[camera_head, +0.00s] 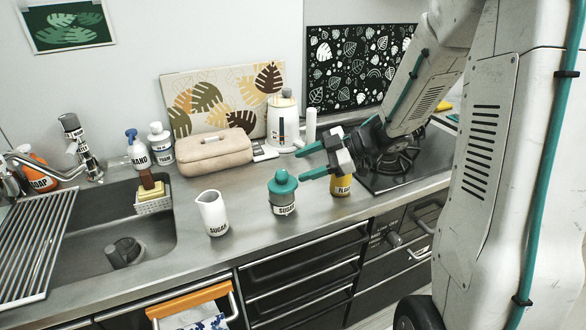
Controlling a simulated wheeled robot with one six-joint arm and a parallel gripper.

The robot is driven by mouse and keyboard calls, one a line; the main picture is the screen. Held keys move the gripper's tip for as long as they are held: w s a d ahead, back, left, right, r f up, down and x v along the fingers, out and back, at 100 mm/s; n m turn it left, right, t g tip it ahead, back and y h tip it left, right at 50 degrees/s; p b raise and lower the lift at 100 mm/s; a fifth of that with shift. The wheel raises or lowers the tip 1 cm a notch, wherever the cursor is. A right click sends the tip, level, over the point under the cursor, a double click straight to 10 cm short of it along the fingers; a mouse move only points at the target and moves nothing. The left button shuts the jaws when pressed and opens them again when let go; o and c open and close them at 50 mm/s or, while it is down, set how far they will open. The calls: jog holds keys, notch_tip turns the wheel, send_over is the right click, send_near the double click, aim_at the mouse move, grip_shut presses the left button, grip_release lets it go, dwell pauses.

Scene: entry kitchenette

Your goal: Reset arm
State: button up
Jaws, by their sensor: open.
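My gripper (304,162) reaches in from the right over the steel counter. Its two teal fingers are apart with nothing between them, and they point left. Below and left of the fingers stands a sugar jar (284,206) with a teal lid. A yellow jar (341,186) stands partly hidden beneath my gripper. My arm (412,95) runs up to the right from the gripper, in front of the stove.
The sink (150,225) with a drying rack (32,245) is at left. A stove (408,172) is at right. Drawers (303,272) lie below.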

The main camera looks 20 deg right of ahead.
jog(key=w+d+r+m+t+h, duration=0.3)
jog(key=w+d+r+t+h, duration=0.15)
jog(key=r+h, duration=0.2)
jog(key=s+d+r+m+t+h, duration=0.1)
jog(key=s+d+r+m+h, duration=0.25)
jog(key=r+m+h, duration=0.3)
jog(key=s+a+f+m+g, duration=0.1)
jog(key=s+a+m+g, duration=0.2)
jog(key=s, duration=1.1)
jog(key=s+a+f+m+g+y, duration=0.1)
jog(key=s+a+m+g, duration=0.3)
jog(key=s, duration=1)
jog(key=a+f+g, duration=0.1)
jog(key=a+g, duration=0.2)
jog(key=shift+a+f+y, duration=0.25)
jog(key=shift+f+y, duration=0.05)
jog(key=shift+c, duration=0.4)
